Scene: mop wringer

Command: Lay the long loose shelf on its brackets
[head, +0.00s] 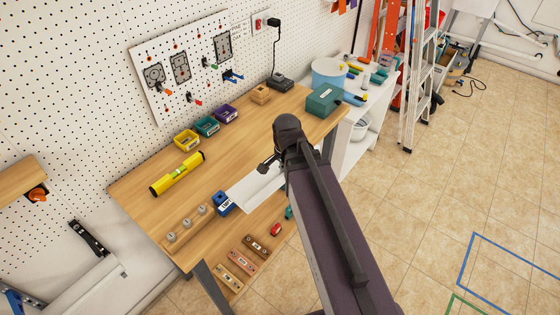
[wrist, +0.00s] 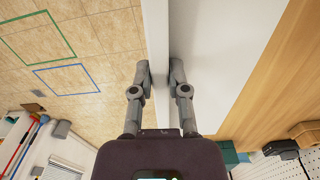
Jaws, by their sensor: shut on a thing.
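The long white shelf board shows in part in the head view (head: 252,193), over the workbench and partly behind my arm. In the wrist view the board (wrist: 207,60) runs from the top edge down between my fingers. My gripper (wrist: 159,75) is shut on its edge, one finger on each side. In the head view my gripper (head: 268,164) is mostly hidden by my own wrist. No shelf bracket can be clearly made out; a dark slanted piece (head: 89,238) is by the wall at lower left, and I cannot tell whether it is one.
The wooden workbench (head: 135,190) holds a yellow level (head: 177,174), several small bins, a green box (head: 323,101) and a blue item (head: 222,203). A ladder (head: 421,75) and white cabinet stand at the back right.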

